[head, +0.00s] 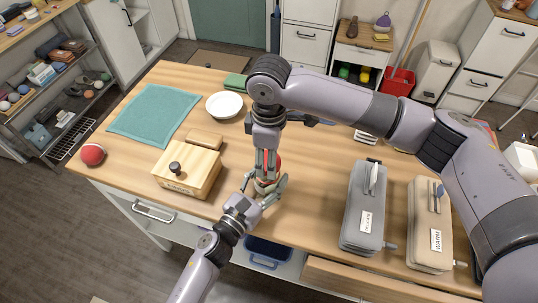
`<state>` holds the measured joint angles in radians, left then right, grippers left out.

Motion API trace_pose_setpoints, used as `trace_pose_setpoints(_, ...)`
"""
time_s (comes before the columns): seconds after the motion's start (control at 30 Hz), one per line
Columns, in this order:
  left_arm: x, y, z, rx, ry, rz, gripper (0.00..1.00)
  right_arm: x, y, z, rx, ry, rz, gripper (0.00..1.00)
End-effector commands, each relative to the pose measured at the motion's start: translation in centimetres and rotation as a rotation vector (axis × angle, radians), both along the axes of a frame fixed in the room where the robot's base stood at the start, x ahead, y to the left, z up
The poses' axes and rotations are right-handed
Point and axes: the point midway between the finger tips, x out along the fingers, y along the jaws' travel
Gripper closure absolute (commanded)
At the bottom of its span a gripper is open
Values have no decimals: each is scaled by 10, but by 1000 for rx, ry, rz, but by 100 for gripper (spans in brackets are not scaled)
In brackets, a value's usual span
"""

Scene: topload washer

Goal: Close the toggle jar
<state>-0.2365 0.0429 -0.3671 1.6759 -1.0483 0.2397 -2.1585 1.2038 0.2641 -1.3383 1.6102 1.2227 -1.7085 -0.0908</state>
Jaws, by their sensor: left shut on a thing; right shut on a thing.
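The toggle jar (277,162) stands near the front middle of the table, mostly hidden by my two grippers. Only small reddish and pale parts of it show, so I cannot tell how its lid or clasp stands. My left gripper (268,188) reaches in from the front and is shut on the jar's lower part. My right gripper (266,168) points down from above and is shut on the jar's upper part. The fingers of both grippers are close together.
A wooden box with a dark knob (199,169) stands just left of the jar. A grey case (364,215) and a beige case (430,225) stand to the right. A white bowl (224,105), teal cloth (154,114) and red ball (92,154) lie farther left.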

Motion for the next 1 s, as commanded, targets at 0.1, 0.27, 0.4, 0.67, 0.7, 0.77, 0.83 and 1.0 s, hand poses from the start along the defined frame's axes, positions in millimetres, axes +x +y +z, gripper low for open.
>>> trace_pose_setpoints(0.1, 0, 0, 0, 0, 0, 0, 94, 0, 0, -2, 0, 1, 0, 59)
trace_pose_setpoints(0.27, 0, 0, 0, 0, 0, 0, 94, -1, 0, -10, 1, 3, 1, 59)
trace_pose_setpoints(0.4, 0, 0, 0, 0, 0, 0, 94, 0, 0, -17, 1, 1, 2, 59)
trace_pose_setpoints(0.67, 0, 0, 0, 0, 0, 0, 94, 0, 0, -18, 1, 0, 2, 59)
trace_pose_setpoints(0.7, 0, 0, 0, 0, 0, 0, 94, 0, 0, -18, 1, 0, 2, 59)
trace_pose_setpoints(0.77, 0, 0, 0, 0, 0, 0, 94, 0, 0, -17, 1, 0, 1, 59)
trace_pose_setpoints(0.83, 0, 0, 0, 0, 0, 0, 94, 0, 0, -17, 1, 0, 1, 59)
trace_pose_setpoints(1.0, 0, 0, 0, 0, 0, 0, 94, 0, 0, -18, 1, 0, 1, 59)
